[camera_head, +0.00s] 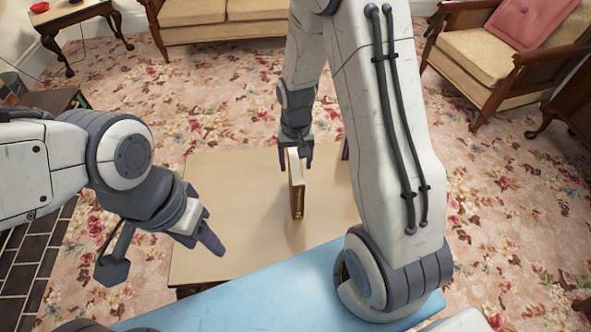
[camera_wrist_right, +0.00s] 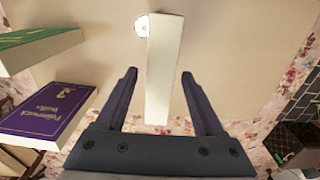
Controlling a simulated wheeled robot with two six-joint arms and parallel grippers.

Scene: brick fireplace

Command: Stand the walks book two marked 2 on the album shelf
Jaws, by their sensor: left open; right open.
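A standing book (camera_head: 297,189) with pale page edges and a brown cover is on the wooden table in the head view. My right gripper (camera_head: 296,156) is open at its far end. In the right wrist view the pale book edge (camera_wrist_right: 165,60) lies between the two open fingers, with gaps on both sides. No number shows on it. A purple book (camera_wrist_right: 45,112) titled like "Palemark Walks" lies at the left; its number is too small to be sure of. My left gripper (camera_head: 203,240) is open and empty near the table's left edge. I cannot identify the album shelf.
The tan table (camera_head: 230,180) has bare room left of the standing book. A light blue surface (camera_head: 260,290) lies in front. A green book (camera_wrist_right: 40,48) is at the left in the wrist view. An armchair (camera_head: 490,55) and sofa (camera_head: 215,15) stand beyond.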

